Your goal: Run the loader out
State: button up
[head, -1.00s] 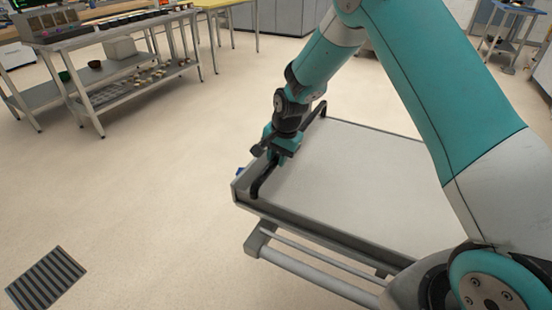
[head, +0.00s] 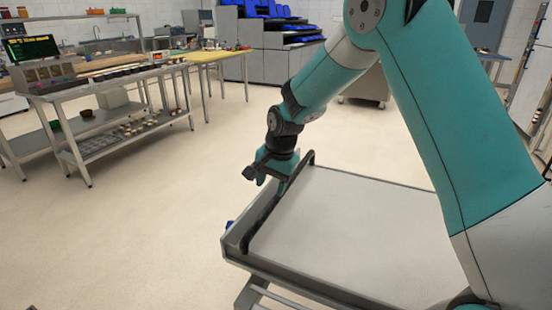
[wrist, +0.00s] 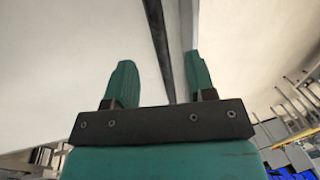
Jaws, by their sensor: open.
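The loader (head: 350,225) is a wide, pale flat bed with a grey rim in front of me at the lower right of the head view. A dark handle bar (head: 262,222) runs along its left edge; it also shows in the wrist view (wrist: 158,40). My gripper (head: 268,168) is at the far part of this bar, on its outer side in the head view. In the wrist view my gripper (wrist: 160,62) is open, with the bar passing between its two teal fingers in the picture. I cannot tell how far the bar is from the fingertips.
A steel bench (head: 110,80) with trays and a lower shelf stands at the left. A yellow-topped table (head: 218,55) is behind it. Grey units with blue stepped parts (head: 270,28) stand at the back. The floor (head: 130,225) left of the loader is clear.

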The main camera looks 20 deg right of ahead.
notch_tip(320, 180, up, 8)
jog(key=s+d, duration=0.1)
jog(key=shift+s+r, duration=0.1)
jog(key=shift+s, duration=0.05)
dwell(0.4)
jog(key=s+a+r+n+y+p, duration=0.1)
jog(key=s+a+r+n+p, duration=0.5)
jog(key=s+r, duration=0.5)
jog(key=s+a+r+n+y+p, duration=0.1)
jog(key=s+n, duration=0.4)
jog(key=s, duration=0.5)
jog(key=s+a+r+n+g+p, duration=0.1)
jog(key=s+a+r+n+p, duration=0.1)
jog(key=s+n, duration=0.4)
jog(key=s+a+r, duration=0.1)
jog(key=s, duration=0.2)
jog(key=shift+s+a+r+g+y+p, duration=0.25)
jog(key=shift+s+g+y+p, duration=0.05)
jog(key=shift+s+y, duration=0.1)
jog(key=shift+c, duration=0.4)
jog(key=shift+c, duration=0.3)
jog(key=shift+w+d, duration=0.1)
